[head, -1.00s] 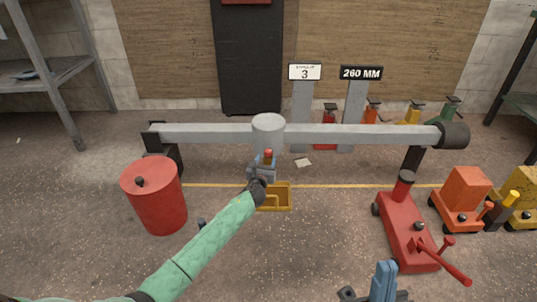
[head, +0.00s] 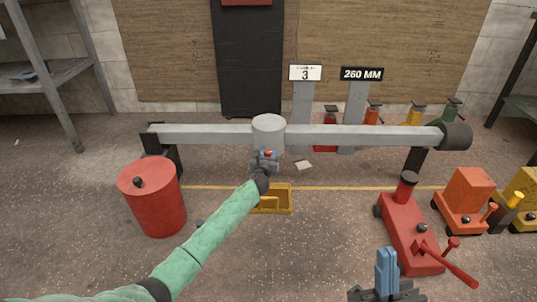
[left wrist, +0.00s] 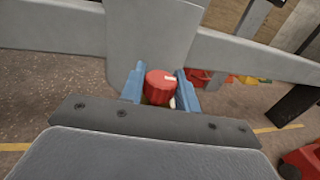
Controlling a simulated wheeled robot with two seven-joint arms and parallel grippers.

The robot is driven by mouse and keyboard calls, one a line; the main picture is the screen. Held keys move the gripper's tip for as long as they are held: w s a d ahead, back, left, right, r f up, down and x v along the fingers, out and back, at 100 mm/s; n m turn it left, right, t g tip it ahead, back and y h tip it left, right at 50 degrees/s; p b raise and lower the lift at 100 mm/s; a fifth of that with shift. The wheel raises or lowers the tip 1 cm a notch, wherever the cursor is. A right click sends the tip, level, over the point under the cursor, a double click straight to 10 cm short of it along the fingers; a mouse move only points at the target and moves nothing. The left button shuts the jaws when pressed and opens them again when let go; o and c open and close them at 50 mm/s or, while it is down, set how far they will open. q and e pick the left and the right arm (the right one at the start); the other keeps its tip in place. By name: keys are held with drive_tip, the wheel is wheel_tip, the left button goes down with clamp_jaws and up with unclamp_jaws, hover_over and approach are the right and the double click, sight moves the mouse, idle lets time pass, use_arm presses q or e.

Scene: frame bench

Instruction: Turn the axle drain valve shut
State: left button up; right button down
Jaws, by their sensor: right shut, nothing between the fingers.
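The drain valve's red knob (head: 268,153) sits below the round grey housing (head: 268,130) in the middle of the axle. In the left wrist view the knob (left wrist: 159,86) has a white mark on its right side. My left gripper (head: 265,158) is at the knob, with one blue finger on each side of it. The fingers (left wrist: 160,90) look very close to the knob; I cannot tell whether both press on it. My right gripper (head: 387,252) is shut and empty at the lower right, away from the axle.
A yellow tray (head: 286,190) lies on the floor below the housing. A red drum (head: 153,208) stands at left. A red jack (head: 408,225) and an orange jack (head: 466,190) stand at right. The front middle floor is clear.

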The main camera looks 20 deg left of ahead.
use_arm(q)
drive_tip(key=c, duration=0.4)
drive_tip(key=shift+c, duration=0.2)
